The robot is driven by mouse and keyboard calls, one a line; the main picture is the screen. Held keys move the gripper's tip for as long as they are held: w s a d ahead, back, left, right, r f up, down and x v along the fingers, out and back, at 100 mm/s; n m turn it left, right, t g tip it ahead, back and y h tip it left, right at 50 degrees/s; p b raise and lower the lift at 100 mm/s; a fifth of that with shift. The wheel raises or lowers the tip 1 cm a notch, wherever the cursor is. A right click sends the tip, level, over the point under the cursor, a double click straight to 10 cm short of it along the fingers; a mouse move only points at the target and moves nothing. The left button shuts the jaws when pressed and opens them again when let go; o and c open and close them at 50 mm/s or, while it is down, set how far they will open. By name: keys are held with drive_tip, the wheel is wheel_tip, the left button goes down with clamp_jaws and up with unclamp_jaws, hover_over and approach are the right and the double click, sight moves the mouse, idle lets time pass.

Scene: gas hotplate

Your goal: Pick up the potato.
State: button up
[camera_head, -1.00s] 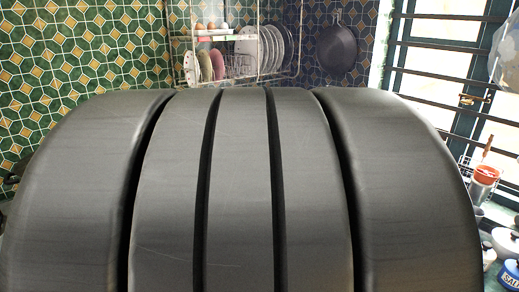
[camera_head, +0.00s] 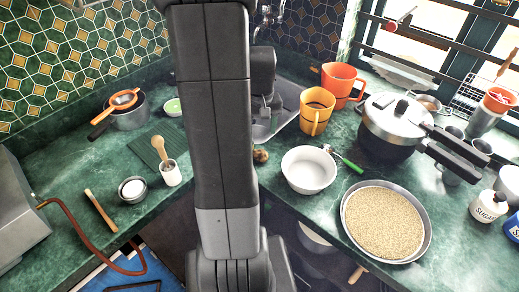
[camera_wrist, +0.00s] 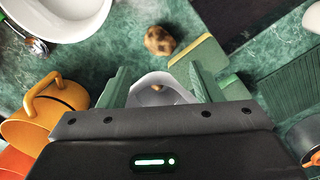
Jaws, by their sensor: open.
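The potato (camera_wrist: 159,40) is a small brown, mottled lump on the green marble counter, in the upper middle of the wrist view. In the head view the potato (camera_head: 260,155) shows just right of my arm, left of the white bowl (camera_head: 309,169). My gripper (camera_wrist: 158,80) is open, with its two fingers apart and the potato beyond their tips. Nothing is gripped. In the head view my gripper (camera_head: 263,103) is partly hidden behind my arm, above and behind the potato.
A green and tan block (camera_wrist: 198,62) lies close beside the potato. Orange mugs (camera_head: 317,110), a green-handled tool (camera_head: 345,159), a pressure cooker (camera_head: 392,125) and a pan of grain (camera_head: 385,220) stand to the right. A ridged green mat (camera_head: 150,150) lies left.

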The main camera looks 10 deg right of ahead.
wheel_tip(320, 180, down, 11)
drive_tip(key=shift+w+p, duration=0.1)
drive_tip(key=shift+p, duration=0.45)
drive_tip(key=shift+c, duration=0.2)
drive_tip(key=c, duration=0.7)
